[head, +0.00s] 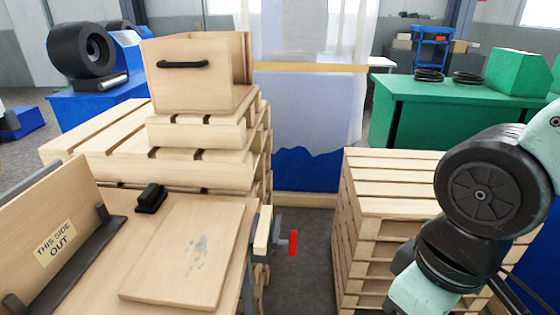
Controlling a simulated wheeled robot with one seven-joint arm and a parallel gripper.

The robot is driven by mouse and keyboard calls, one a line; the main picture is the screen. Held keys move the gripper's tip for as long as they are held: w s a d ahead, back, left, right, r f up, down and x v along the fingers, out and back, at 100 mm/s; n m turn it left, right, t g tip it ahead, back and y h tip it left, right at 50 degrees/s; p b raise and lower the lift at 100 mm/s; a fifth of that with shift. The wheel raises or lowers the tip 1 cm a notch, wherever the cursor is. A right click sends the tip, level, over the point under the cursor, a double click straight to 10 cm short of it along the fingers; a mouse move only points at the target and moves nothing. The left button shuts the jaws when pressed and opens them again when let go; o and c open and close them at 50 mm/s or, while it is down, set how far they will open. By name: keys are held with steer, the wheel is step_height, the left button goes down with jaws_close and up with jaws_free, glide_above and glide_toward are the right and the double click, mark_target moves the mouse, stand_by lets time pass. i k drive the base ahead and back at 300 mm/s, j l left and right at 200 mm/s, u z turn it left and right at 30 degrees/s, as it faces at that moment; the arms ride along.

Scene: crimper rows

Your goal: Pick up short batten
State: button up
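No piece is clearly recognisable as the short batten. A short pale wooden piece (263,231) stands at the right edge of the workbench (236,210), against a grey clamp or vice with a red handle (293,243). I cannot tell whether it is the batten or part of the vice. A wide flat board (180,262) with grey smudges lies on the workbench. My arm shows at the right, in front of the right pallet stack, but my gripper is out of view.
A panel labelled "THIS SIDE OUT" (38,240) and a black block (151,198) are on the workbench. A wooden box (205,85) sits on pallets (100,165) behind. Another pallet stack (390,200) stands right. A floor gap separates bench and right stack.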

mark_target(260, 247)
steer(key=l+u, duration=0.1)
steer(key=u, duration=1.25)
steer(key=l+u, duration=0.4)
steer(key=i+l+u, duration=0.1)
steer(key=l+u, duration=0.2)
steer(key=u, duration=0.15)
steer(key=l+u, duration=0.4)
steer(key=k+l+u, duration=0.1)
steer(key=l, duration=0.3)
steer(key=k+l+u, duration=0.1)
steer(key=l, duration=0.25)
steer(key=k+l, duration=0.25)
steer(key=l+u, duration=0.05)
steer(key=l, duration=0.05)
